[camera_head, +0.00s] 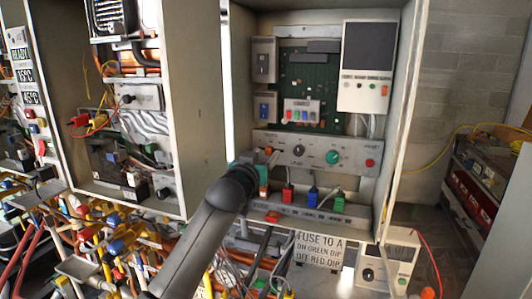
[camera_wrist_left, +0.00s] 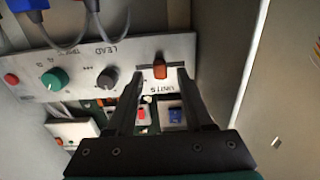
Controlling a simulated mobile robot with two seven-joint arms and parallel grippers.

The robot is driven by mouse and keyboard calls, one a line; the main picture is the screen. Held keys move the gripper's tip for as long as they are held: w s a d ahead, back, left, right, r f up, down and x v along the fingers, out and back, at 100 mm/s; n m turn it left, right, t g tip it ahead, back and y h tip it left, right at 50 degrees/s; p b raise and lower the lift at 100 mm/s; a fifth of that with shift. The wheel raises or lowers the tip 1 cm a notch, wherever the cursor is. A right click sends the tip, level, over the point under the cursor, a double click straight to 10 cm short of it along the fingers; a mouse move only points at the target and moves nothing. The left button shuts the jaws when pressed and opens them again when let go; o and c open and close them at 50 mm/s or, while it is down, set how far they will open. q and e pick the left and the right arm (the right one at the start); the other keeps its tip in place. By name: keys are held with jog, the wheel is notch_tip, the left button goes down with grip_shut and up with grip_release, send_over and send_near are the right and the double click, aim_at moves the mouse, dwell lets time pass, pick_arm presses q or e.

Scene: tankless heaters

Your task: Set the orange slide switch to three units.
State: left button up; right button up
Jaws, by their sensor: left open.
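The orange slide switch (camera_wrist_left: 159,70) sits in a dark slot at the "UNITS" end of a grey control panel (camera_wrist_left: 85,68) in the left wrist view. My left gripper (camera_wrist_left: 160,76) is open, with one finger on each side of the switch; I cannot tell whether either finger touches it. In the head view my left gripper (camera_head: 247,164) is at the left end of the same panel (camera_head: 316,142), and I cannot make out the switch clearly there. The unit marks beside the slot are too small to read. My right gripper is not in view.
The panel also carries a black knob (camera_head: 298,150), a green knob (camera_head: 332,157) and a red button (camera_head: 369,162). Red, blue and green plugs (camera_head: 312,194) with cables stand below it. The cabinet's left wall (camera_head: 196,110) is close beside my left arm.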

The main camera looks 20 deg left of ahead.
pick_arm(q)
jog(key=shift+w, duration=0.6)
jog(key=shift+c, duration=0.4)
grip_shut()
dwell(0.8)
